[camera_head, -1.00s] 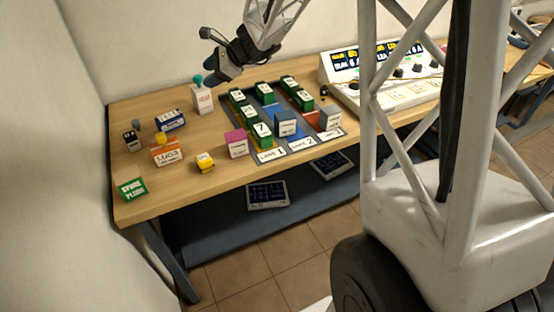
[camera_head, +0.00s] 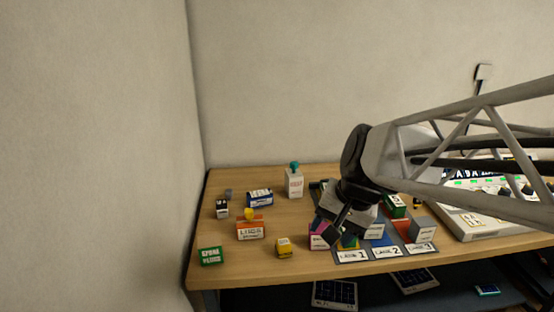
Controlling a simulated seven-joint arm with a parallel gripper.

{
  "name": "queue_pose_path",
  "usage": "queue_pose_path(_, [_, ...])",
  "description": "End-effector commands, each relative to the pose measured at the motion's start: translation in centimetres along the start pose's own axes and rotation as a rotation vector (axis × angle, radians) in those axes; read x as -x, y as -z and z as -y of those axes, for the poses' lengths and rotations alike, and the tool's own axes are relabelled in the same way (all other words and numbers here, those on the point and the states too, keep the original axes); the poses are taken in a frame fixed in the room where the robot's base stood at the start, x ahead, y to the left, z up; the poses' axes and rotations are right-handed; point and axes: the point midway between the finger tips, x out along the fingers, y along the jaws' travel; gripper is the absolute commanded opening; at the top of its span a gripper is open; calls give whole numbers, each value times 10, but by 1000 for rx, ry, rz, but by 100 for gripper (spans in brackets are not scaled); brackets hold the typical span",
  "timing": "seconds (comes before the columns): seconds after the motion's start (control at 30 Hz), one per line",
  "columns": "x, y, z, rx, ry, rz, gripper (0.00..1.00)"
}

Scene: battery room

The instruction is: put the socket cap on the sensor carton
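I cannot read a label saying sensor, so I cannot tell for sure which box is the sensor carton. A tall white carton (camera_head: 294,184) with red print stands at the back of the bench, with a teal knob-like piece (camera_head: 295,165) on top. A small grey round piece (camera_head: 228,193) lies at the back left. A yellow round piece (camera_head: 249,214) sits on or just behind the orange-and-white LUGS box (camera_head: 250,231). I cannot tell which piece is the socket cap. My gripper (camera_head: 337,229) is over the left part of the lane tray, by the magenta box. Its fingers are too dark to judge; I see nothing held.
The lane tray (camera_head: 352,256) holds several coloured boxes, partly hidden by my arm. A control panel (camera_head: 478,224) stands right.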

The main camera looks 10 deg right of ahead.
Motion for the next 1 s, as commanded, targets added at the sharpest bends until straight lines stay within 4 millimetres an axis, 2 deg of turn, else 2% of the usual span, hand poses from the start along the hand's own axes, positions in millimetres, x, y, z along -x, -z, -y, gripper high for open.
queue_pose_path(0.03, [3, -13, -8, 55, -28, -14, 57])
queue_pose_path(0.2, [10, -48, -36, 245, -133, -56, 57])
queue_pose_path(0.4, [14, -73, -61, 398, -225, -85, 57])
queue_pose_path(0.6, [15, -81, -70, 452, -259, -94, 57])
queue_pose_path(1.0, [15, -81, -70, 452, -260, -94, 57])
